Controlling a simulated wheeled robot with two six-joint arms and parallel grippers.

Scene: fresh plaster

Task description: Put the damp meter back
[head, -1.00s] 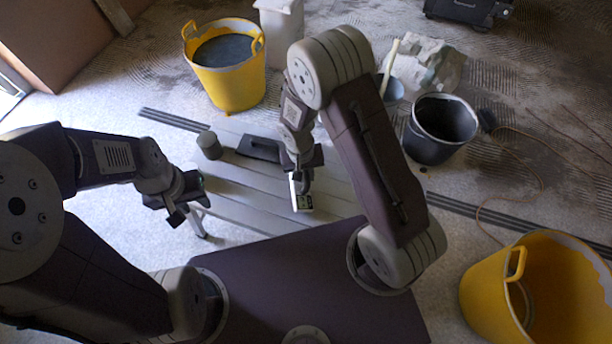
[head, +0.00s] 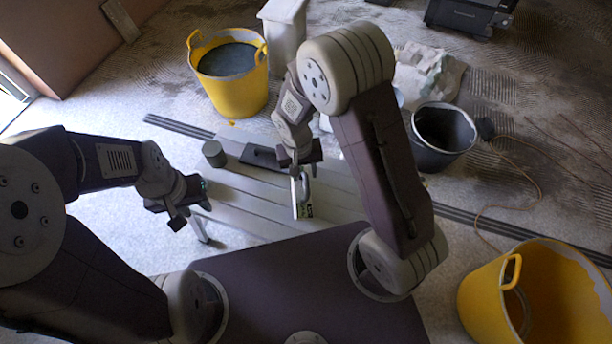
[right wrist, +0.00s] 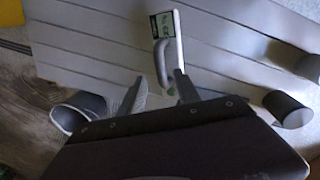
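The damp meter (head: 303,209) is a slim pale device with a green display and a grey curved handle. It lies on the grey plank table (head: 245,205), near the edge closest to me. It also shows in the right wrist view (right wrist: 176,38), with its handle end towards my right gripper (right wrist: 160,84). The right gripper's fingers are apart, one on each side of the line of the handle; I cannot tell whether they touch it. In the head view the right gripper (head: 300,172) hangs just above the meter. My left gripper (head: 186,209) is left of the table, its fingers apart and empty.
A grey cylinder (head: 214,153) and a dark flat tool (head: 262,157) are on the table's far side. A yellow tub (head: 232,85) and white bin stand behind it, a black bucket (head: 443,135) to the right, another yellow tub (head: 490,300) at front right.

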